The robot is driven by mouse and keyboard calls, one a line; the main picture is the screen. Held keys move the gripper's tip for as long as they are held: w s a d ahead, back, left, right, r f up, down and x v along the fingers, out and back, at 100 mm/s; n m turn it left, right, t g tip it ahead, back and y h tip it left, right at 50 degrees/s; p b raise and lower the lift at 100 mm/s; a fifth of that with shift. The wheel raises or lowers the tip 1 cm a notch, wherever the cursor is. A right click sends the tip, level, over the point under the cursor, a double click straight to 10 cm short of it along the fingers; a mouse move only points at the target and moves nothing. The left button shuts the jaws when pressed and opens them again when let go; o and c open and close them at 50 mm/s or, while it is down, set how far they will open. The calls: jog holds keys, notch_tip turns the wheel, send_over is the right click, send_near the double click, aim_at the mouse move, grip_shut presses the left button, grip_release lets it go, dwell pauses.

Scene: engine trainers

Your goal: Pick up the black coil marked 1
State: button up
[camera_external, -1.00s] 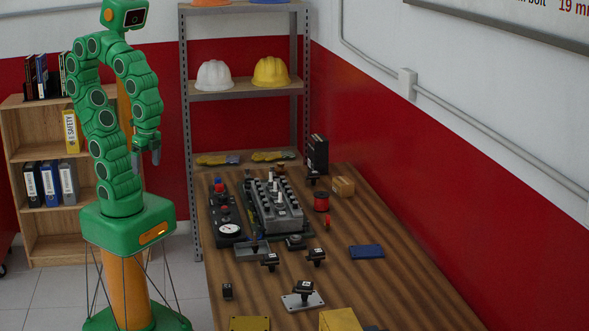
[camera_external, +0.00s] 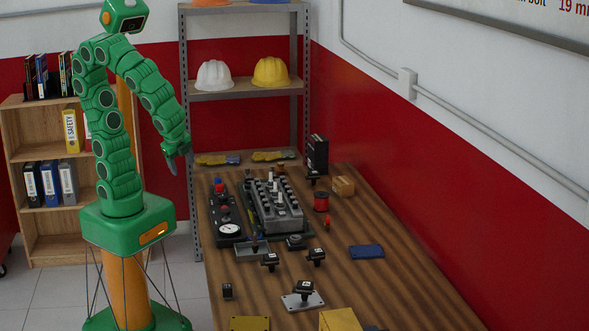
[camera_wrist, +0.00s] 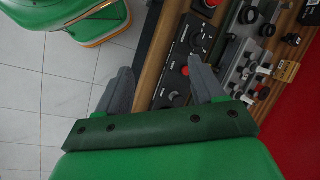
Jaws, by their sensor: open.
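Several small black coils stand on the wooden table in the external view: one at the middle (camera_external: 270,260), one to its right (camera_external: 316,256), one on a light metal plate (camera_external: 304,287), one near the left edge (camera_external: 227,291) and one at the far end (camera_external: 313,177). Their marks are too small to read, so I cannot tell which is 1. My gripper (camera_external: 176,160) is open and empty, in the air left of the table's far part. In the wrist view my gripper (camera_wrist: 160,75) has its fingers spread over the table's edge and the floor.
A grey engine block (camera_external: 278,212) stands on the table beside a black control panel (camera_external: 229,228) with a gauge. A red spool (camera_external: 321,201), a blue plate (camera_external: 366,251) and a yellow box (camera_external: 340,320) also stand there. A shelf rack (camera_external: 186,130) stands behind the table. Bare wood lies front right.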

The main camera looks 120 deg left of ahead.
aim_at(269, 256)
jog(key=w+a+f+m+t+y, duration=0.15)
jog(key=w+m+y, duration=0.3)
jog(key=w, duration=0.65)
jog(key=w+a+m+t+y, duration=0.25)
jog(key=w+m, duration=0.35)
jog(key=w, duration=0.6)
jog(key=w+d+f+m+t, duration=0.2)
jog(key=w+d+f+m, duration=0.2)
jog(key=d, duration=0.1)
jog(key=w+d+f+m+t+h, duration=0.1)
jog(key=w+d+f+m+t, duration=0.1)
jog(key=w+d+f+m, duration=0.3)
jog(key=w+d+f+m+t, duration=0.3)
jog(key=w+d+f+m, duration=0.2)
jog(key=d, duration=0.2)
jog(key=shift+d+h, duration=0.2)
jog(key=shift+h, duration=0.1)
jog(key=shift+w+d+x, duration=0.15)
jog(key=shift+x, duration=1.75)
jog(key=shift+w+d+x, duration=0.1)
jog(key=shift+w+x, duration=0.05)
jog(key=shift+x, duration=1.75)
jog(key=shift+c, duration=0.3)
jog(key=c, duration=1.1)
jog(key=shift+r, duration=0.15)
